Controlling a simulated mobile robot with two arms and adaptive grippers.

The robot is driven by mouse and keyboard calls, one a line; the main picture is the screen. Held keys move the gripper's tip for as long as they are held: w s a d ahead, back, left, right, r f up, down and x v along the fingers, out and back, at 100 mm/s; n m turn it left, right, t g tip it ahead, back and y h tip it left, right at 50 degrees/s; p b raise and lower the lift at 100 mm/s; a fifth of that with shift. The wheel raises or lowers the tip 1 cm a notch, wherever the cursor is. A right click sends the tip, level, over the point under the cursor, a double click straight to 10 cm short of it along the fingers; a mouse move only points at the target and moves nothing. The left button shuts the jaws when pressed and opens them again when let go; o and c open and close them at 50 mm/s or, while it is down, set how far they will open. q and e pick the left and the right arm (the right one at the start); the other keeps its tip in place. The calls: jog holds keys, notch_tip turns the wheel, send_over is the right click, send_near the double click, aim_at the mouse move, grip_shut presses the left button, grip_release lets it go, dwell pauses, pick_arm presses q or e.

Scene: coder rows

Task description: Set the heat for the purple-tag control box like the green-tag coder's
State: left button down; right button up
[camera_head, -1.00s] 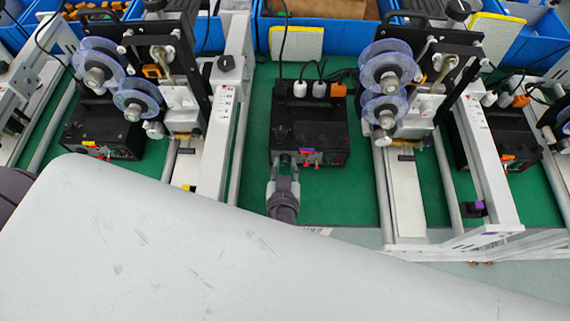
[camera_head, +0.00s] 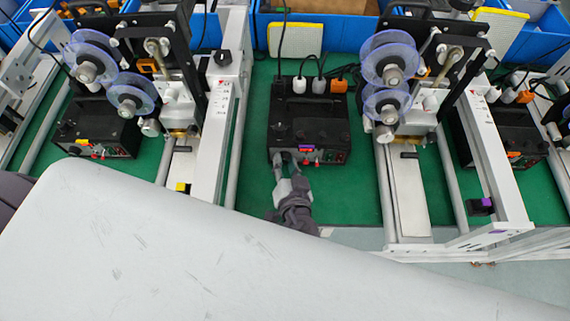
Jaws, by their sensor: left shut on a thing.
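The purple-tag control box (camera_head: 310,118) is black and stands at the centre on the green mat, with a purple tag (camera_head: 306,147) on its front edge. My left gripper (camera_head: 285,162) is at the left part of its front panel, shut on a small knob there that its fingers mostly hide. The knob's setting cannot be read. The gripper leans, its wrist to the lower right of its fingertips. No green-tag coder can be made out. My right gripper is not in view.
A coder with a yellow tag (camera_head: 182,187) stands left of the box, and one with a purple tag (camera_head: 481,206) stands right. Other black boxes stand at left (camera_head: 97,128) and right (camera_head: 505,135). Blue bins (camera_head: 335,32) line the back. My pale arm covers the lower front.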

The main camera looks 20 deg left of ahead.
pick_arm(q)
jog(key=shift+m+y, duration=0.3)
jog(key=shift+m, duration=0.1)
dwell(0.3)
jog(key=c, duration=1.2)
grip_release()
jog(key=shift+o, duration=0.2)
jog(key=v, duration=1.2)
